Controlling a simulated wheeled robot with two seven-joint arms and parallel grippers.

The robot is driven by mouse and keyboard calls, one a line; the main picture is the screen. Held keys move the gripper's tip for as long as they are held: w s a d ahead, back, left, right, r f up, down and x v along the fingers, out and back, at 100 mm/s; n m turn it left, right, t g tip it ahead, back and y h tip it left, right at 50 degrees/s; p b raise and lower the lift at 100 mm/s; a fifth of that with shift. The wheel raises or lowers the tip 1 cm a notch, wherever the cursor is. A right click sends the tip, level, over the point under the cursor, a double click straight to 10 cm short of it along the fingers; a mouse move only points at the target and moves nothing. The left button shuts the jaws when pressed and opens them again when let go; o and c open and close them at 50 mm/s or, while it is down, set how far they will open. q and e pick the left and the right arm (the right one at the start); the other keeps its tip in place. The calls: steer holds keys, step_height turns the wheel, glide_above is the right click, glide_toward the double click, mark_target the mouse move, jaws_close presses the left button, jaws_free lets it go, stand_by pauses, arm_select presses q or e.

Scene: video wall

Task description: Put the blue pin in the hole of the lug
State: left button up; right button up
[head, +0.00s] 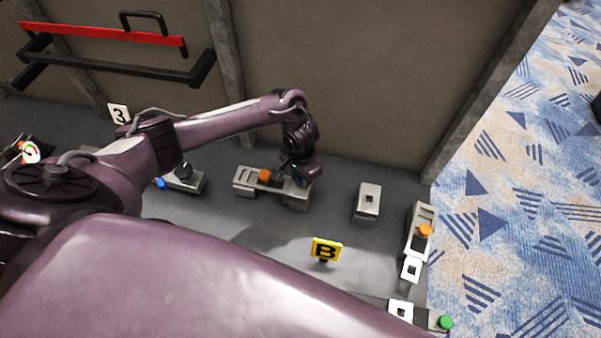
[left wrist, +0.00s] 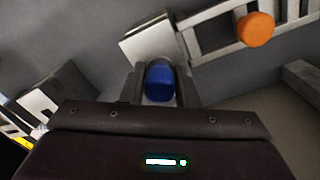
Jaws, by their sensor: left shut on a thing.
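My left gripper (head: 300,180) is low over the grey bench, above a light grey block (head: 297,197) at the end of a slotted fixture. In the left wrist view, its fingers (left wrist: 160,88) are shut on the blue pin (left wrist: 159,82). That view shows the pin end-on, beside a pale block face (left wrist: 147,38); whether they touch is hidden. Another grey block (head: 368,202) with a dark square hole stands to the right and also shows in the left wrist view (left wrist: 38,106). I cannot tell which block is the lug. My right gripper is not in view.
The slotted fixture (head: 245,182) holds an orange knob (head: 265,175). A yellow B sign (head: 326,250) stands on the bench. Another fixture with an orange knob (head: 425,230) and a green knob (head: 445,321) are near the right edge. A wall panel (head: 350,80) rises behind.

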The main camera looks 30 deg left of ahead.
arm_select(q)
steer(key=shift+f, duration=0.1)
steer(key=o, duration=1.6)
steer(key=shift+c, duration=0.2)
step_height(320, 180, up, 5)
steer(key=p, duration=0.5)
steer(key=shift+f+p, duration=0.1)
steer(key=shift+p, duration=0.25)
steer(key=shift+r, duration=1.1)
steer(key=shift+s+f, duration=0.1)
